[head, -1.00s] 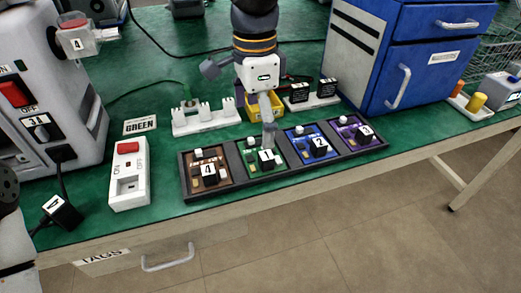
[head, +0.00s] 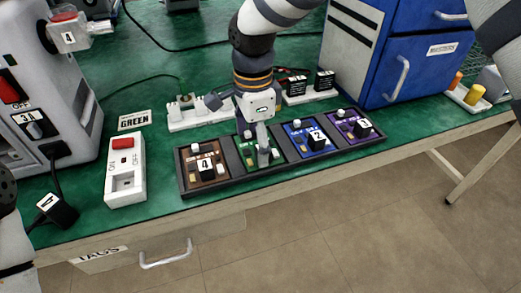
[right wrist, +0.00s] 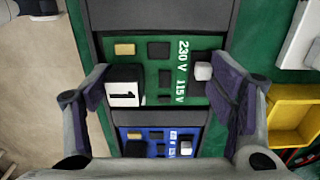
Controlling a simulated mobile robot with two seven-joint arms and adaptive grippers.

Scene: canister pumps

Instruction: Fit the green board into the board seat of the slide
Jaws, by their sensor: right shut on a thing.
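The green board (head: 249,158) lies in the second compartment from the left of a dark tray (head: 222,182) at the table's front. In the right wrist view the green board (right wrist: 172,78) carries a black block marked 1, a white knob and the print 230 V and 115 V. My right gripper (head: 264,156) points down over it. In the right wrist view my right gripper (right wrist: 162,95) has one finger at each end of the board and is shut on it. It partly hides the board in the head view. I cannot tell which thing is the slide. My left gripper is not in view.
Brown (head: 206,174), blue (head: 306,138) and purple (head: 349,124) boards lie in the other compartments. A white switch box (head: 125,185) stands left of the tray. A white pegged rack (head: 200,118) and a yellow bin (right wrist: 297,113) are close behind. A blue cabinet (head: 425,70) stands right.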

